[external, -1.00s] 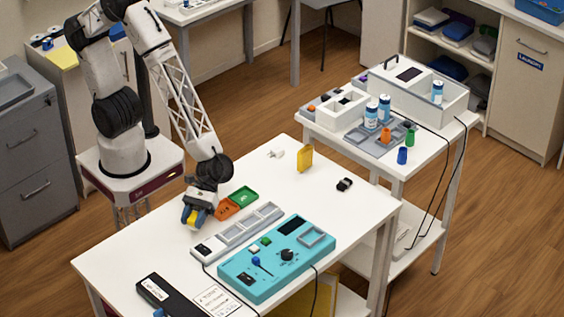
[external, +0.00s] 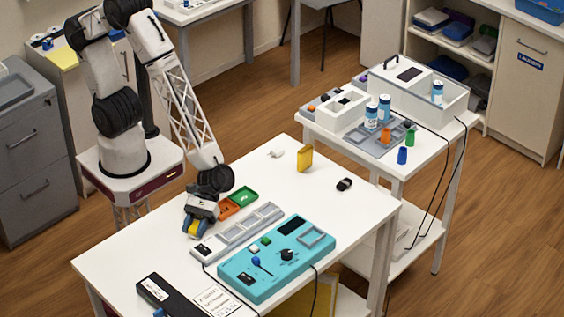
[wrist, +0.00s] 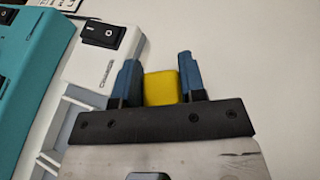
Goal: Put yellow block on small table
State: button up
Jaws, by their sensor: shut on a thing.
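The yellow block (wrist: 161,88) sits between the two blue fingers of my gripper (wrist: 158,64) in the wrist view, and the gripper is shut on it. In the external view my gripper (external: 194,229) points down, low over the left part of the white front table (external: 150,255). Only a little yellow shows between its fingers there; I cannot tell whether the block touches the tabletop. A smaller white table (external: 325,128) with a lower shelf stands at the right behind the front table, its top partly covered with things.
Another yellow object (external: 305,159) stands at the back of the front table. Bottles, boxes and a blue cup (external: 402,156) crowd the right table.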

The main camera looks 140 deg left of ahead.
jog(key=shift+f, duration=0.15)
jog(key=o, duration=0.9)
jog(key=shift+r, duration=0.2)
jog(key=shift+a+r, duration=0.1)
jog(key=shift+a, duration=0.2)
jog(key=shift+v, duration=5.7)
jog(key=shift+d+r, duration=0.1)
